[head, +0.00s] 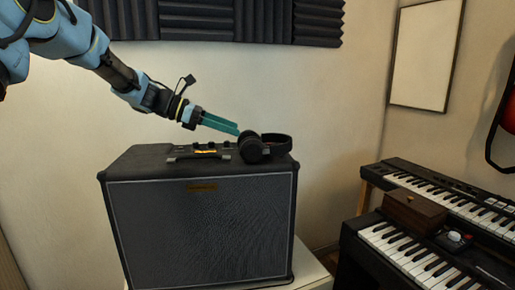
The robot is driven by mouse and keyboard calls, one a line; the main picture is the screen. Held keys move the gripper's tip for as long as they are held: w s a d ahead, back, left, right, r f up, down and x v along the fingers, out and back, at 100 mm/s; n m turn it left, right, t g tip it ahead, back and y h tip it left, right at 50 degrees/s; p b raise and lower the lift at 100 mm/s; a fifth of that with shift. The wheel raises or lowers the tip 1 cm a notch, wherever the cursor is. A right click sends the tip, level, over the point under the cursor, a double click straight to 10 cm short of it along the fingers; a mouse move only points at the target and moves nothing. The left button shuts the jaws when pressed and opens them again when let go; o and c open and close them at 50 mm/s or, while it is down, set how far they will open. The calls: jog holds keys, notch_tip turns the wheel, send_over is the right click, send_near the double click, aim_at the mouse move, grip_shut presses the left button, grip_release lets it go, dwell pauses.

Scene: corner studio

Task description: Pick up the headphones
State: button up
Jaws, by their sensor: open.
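The black headphones (277,141) lie on top of a dark amplifier (200,230), near its right end. One round ear cup faces me and the band reaches back to the right. My gripper (238,130) comes in from the upper left, with its teal fingers pointing right and slightly down. The fingertips are just at the upper left of the ear cup; I cannot tell whether they touch it. The fingers are apart and hold nothing. The far ear cup is mostly hidden.
A handle and lit control panel (205,152) are on the amplifier top, left of the headphones. The amplifier stands on a white surface (310,270). Keyboards (455,200) are at the right, with a brown box (414,212) on the lower one. The wall is close behind.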

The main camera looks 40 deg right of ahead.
aim_at(253, 137)
jog(key=p+x, duration=0.1)
jog(key=x, duration=0.4)
jog(key=p+x, duration=0.1)
jog(key=x, duration=0.2)
jog(key=shift+s+f+p, duration=0.1)
jog(key=shift+f+p, duration=0.25)
jog(key=shift+c, duration=0.3)
grip_shut()
